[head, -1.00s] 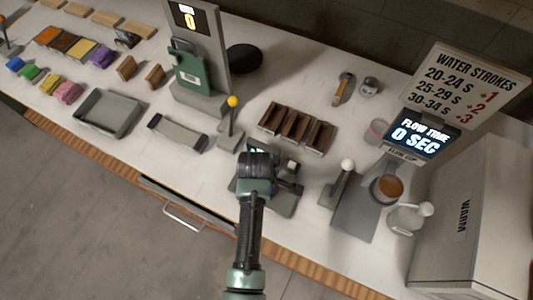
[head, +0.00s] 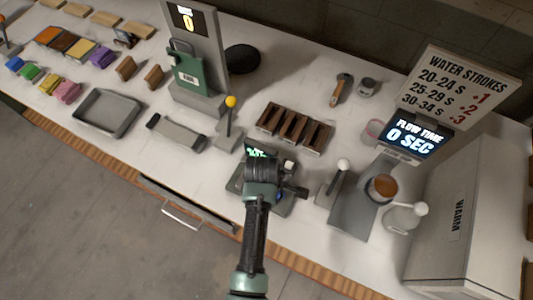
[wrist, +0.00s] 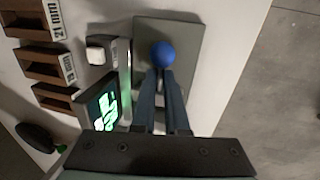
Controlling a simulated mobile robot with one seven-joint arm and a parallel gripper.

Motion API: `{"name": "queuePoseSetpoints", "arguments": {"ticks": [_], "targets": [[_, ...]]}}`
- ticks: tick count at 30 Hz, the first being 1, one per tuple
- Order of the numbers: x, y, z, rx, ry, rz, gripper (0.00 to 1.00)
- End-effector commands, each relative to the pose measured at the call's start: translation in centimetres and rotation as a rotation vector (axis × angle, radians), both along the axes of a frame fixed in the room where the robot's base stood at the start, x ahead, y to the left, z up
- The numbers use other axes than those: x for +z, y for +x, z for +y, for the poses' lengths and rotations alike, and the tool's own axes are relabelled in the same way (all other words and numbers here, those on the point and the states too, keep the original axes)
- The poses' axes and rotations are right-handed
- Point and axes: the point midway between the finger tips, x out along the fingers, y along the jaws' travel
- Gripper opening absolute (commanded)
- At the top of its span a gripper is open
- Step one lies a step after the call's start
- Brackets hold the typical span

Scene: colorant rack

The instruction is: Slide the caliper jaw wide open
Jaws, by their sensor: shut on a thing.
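The caliper's grey base plate (wrist: 197,50) shows in the wrist view, with a metal rail along its side. Its lit green readout (wrist: 104,108) is beside my fingers, too slanted to read; the readout (head: 260,152) also shows past my wrist in the head view. A blue ball knob (wrist: 162,51) stands at my fingertips. My gripper (wrist: 162,70) is shut on the knob. A small pale block (wrist: 101,50) lies beside the rail; I cannot tell if it is a jaw. My arm hides much of the caliper in the head view.
Brown slotted blocks (head: 294,127) with size labels stand just behind the caliper. A yellow-knobbed lever (head: 231,115) is to the left. A white-knobbed stand (head: 343,165) and an amber cup (head: 382,188) are close on the right. The counter's front edge is near.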

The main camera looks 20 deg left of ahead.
Motion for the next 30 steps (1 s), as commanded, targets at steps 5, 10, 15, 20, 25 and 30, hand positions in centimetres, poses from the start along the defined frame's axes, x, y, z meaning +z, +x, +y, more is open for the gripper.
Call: {"name": "queuePoseSetpoints", "arguments": {"ticks": [5,10,15,20,25,30], "targets": [[0.2,-0.2,-2.9,-0.008,-0.003,0.006,0.0],[-0.1,-0.2,-3.7,-0.01,-0.01,0.006,0.0],[-0.1,-0.3,-3.8,-0.012,-0.01,0.008,0.0],[-0.1,-0.3,-3.8,-0.013,-0.009,0.01,0.42],[-0.1,-0.3,-3.5,-0.008,-0.006,0.007,0.43],[0.2,-0.2,-3.3,-0.005,-0.004,0.004,0.43]]}}
